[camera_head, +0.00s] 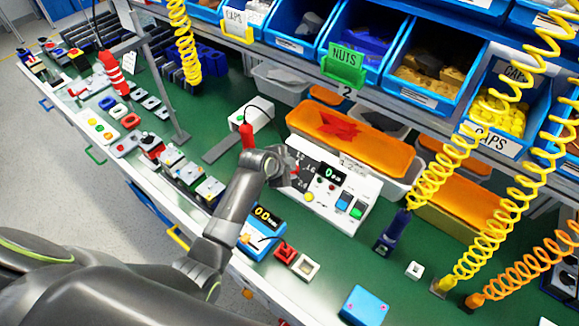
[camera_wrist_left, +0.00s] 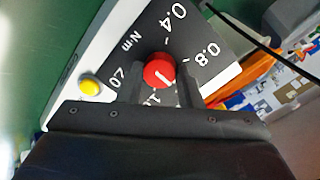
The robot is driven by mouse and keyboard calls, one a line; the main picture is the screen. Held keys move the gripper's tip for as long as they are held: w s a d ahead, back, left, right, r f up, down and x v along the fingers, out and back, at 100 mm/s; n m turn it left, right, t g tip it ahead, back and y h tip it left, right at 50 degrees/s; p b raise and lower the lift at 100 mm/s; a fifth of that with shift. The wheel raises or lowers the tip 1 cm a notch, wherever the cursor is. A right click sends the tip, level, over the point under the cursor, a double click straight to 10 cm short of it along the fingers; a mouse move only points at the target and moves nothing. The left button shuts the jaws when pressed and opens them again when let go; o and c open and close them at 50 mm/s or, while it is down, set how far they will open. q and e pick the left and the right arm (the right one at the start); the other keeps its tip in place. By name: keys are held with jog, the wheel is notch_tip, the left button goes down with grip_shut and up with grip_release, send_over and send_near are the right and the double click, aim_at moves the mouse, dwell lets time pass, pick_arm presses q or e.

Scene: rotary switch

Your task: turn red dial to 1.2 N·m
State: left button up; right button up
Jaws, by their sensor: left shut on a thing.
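The red dial (camera_wrist_left: 160,71) with a white pointer line sits on a black scale panel in the left wrist view. The marks 0.4 and 0.8 and the unit N·m are readable; the marks lower down are partly covered by my fingers. The pointer's exact reading is hard to tell. My left gripper (camera_wrist_left: 163,84) has a finger on each side of the dial and is shut on it. In the head view my left gripper (camera_head: 286,168) is at the left side of the white control box (camera_head: 325,205), largely covering the dial. My right gripper is not in view.
An orange tray (camera_head: 350,137) lies behind. Coiled yellow hoses (camera_head: 437,170) hang at the right. A yellow button (camera_wrist_left: 89,88) is beside the dial.

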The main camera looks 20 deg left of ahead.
pick_arm(q)
jog(key=shift+w+d+r+m, duration=0.1)
jog(key=shift+m, duration=0.3)
jog(key=o, duration=1)
jog(key=b+v, duration=0.1)
jog(key=v, duration=1.6)
jog(key=shift+s+r, duration=0.15)
jog(key=shift+s, duration=0.05)
